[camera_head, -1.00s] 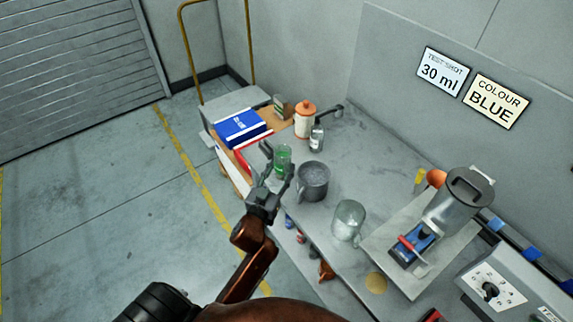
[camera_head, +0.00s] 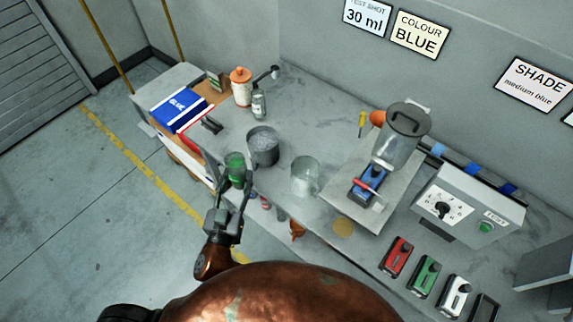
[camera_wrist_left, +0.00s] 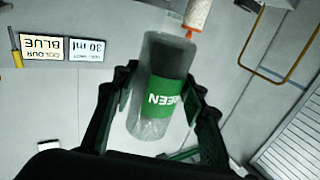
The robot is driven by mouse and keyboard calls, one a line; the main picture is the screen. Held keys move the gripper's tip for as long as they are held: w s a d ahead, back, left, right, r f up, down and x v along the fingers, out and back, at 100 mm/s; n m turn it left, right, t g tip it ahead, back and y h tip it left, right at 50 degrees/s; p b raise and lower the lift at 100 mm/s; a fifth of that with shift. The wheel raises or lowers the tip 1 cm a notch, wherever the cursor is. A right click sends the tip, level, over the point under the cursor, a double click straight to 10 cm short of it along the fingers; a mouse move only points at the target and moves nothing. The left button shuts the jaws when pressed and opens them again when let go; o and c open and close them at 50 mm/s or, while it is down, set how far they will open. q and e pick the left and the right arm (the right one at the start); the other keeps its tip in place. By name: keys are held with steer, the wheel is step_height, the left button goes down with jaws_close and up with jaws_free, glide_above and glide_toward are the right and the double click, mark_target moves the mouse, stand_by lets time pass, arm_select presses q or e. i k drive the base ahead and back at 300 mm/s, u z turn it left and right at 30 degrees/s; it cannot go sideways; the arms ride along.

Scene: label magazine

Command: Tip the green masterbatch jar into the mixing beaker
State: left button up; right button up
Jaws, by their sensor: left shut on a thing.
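The green masterbatch jar (camera_head: 235,168) is a clear jar with a green label, near the front edge of the bench. In the left wrist view the jar (camera_wrist_left: 175,98) sits between the fingers, its label reading upside down. My left gripper (camera_head: 236,184) is shut on it. The jar looks roughly upright in the head view. A clear glass beaker (camera_head: 305,176), which looks like the mixing beaker, stands on the bench to the right. My right gripper is not in view.
An orange-lidded jar (camera_head: 241,88) and a small bottle (camera_head: 259,104) stand behind. A blue box (camera_head: 177,108) is at the left. A machine with a hopper (camera_head: 398,140) stands right of the beaker, beside a control box (camera_head: 462,207). Wall signs read 30 ml, BLUE and medium blue.

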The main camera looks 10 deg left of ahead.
mark_target(306, 171)
steer(key=u, duration=1.5)
steer(key=k, duration=1.1)
steer(key=z, duration=1.75)
steer(key=i, duration=0.5)
